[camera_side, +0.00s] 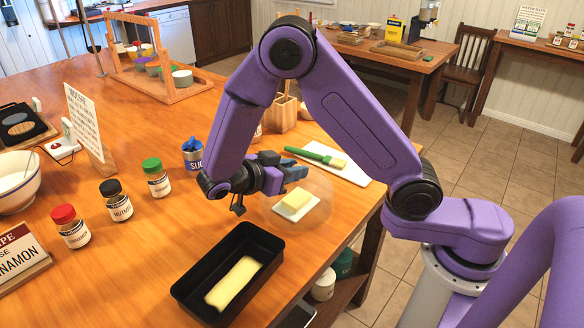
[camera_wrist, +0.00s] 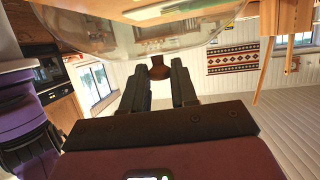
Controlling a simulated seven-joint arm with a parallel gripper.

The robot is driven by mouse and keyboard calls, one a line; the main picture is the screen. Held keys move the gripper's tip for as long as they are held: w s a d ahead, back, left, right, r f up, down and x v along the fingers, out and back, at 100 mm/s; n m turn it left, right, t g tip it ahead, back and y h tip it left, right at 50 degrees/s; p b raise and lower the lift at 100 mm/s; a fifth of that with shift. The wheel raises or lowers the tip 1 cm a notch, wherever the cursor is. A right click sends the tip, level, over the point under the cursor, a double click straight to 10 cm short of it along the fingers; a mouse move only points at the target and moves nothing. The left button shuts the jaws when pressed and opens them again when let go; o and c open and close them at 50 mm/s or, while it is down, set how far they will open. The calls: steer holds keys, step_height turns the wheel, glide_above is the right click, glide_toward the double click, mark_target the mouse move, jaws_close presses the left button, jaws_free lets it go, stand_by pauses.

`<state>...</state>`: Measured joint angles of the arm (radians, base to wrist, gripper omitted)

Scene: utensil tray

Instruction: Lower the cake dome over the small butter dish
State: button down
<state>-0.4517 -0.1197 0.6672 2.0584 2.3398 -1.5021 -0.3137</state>
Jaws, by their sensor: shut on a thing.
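The clear cake dome (camera_side: 320,188) shows faintly in the side view, in front of and around the small butter dish (camera_side: 310,209). The white dish holds a pale yellow block of butter (camera_side: 296,199). My gripper (camera_side: 298,171) reaches in sideways at the dome's top. In the wrist view, my gripper (camera_wrist: 160,78) is shut on the dome's brown knob (camera_wrist: 160,68), and the clear dome (camera_wrist: 120,40) fills the top of the picture. I cannot tell whether the dome's rim touches the table.
A black loaf tin (camera_side: 260,233) with a pale yellow slab stands in front. A white board (camera_side: 350,172) with a green-handled brush lies behind the dome. Spice jars (camera_side: 155,178) and a blue sugar tin (camera_side: 192,155) stand to the left. The table's right edge is close.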

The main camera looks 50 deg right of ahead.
steer(key=shift+f, duration=0.3)
steer(key=c, duration=0.8)
jaws_free()
steer(key=shift+r, duration=2.45)
